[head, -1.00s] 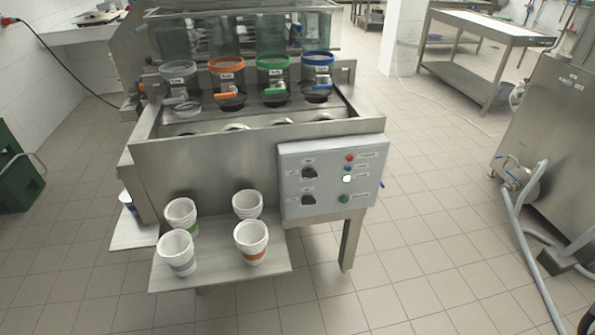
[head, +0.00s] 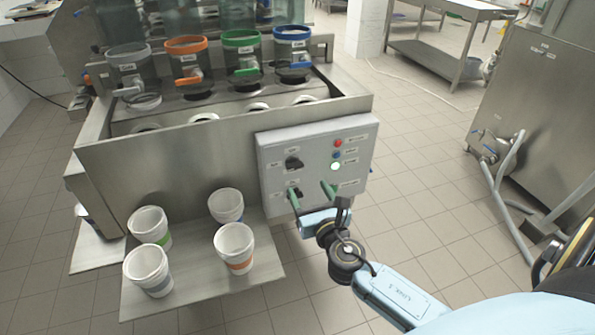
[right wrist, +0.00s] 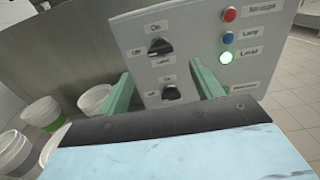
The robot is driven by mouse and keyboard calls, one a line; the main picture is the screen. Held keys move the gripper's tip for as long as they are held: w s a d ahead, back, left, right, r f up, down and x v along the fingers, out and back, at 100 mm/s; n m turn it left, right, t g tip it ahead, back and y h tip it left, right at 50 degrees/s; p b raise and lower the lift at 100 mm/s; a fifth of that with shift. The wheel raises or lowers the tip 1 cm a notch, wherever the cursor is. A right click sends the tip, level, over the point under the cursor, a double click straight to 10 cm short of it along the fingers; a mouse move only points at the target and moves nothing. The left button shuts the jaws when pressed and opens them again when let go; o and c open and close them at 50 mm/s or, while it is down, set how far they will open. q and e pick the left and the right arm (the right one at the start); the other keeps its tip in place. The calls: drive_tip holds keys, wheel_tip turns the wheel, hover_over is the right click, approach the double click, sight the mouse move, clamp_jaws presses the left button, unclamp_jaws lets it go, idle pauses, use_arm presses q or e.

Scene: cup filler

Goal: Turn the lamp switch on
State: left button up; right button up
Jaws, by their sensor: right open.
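The grey control panel (head: 310,145) is on the front of the steel machine. It carries two black rotary switches with On and Off labels, an upper one (right wrist: 160,47) and a lower one (right wrist: 171,92). The small labels are too blurred to tell surely which is the lamp switch. My right gripper (head: 311,195) is open and empty in front of the panel's lower part. In the right wrist view its green fingers (right wrist: 160,78) are on either side of the lower switch, which shows between them; contact cannot be told. My left gripper is not in view.
The panel has a red light (right wrist: 229,14), a blue one (right wrist: 228,37) and a lit white-green one (right wrist: 226,57). Several white cups (head: 233,246) stand on the steel shelf (head: 200,290) left of my right gripper.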

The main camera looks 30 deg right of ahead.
sight(296, 167)
drive_tip(key=x, duration=0.7)
drive_tip(key=shift+w+f+b, duration=0.1)
drive_tip(key=shift+w+b, duration=0.2)
drive_tip(key=shift+b, duration=0.1)
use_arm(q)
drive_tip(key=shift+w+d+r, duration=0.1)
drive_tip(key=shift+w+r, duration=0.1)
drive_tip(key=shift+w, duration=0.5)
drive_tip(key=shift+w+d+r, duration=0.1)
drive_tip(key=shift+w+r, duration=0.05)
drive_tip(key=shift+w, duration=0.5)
use_arm(e)
drive_tip(key=shift+w+d, duration=0.15)
drive_tip(key=shift+w, duration=0.35)
drive_tip(key=c, duration=1)
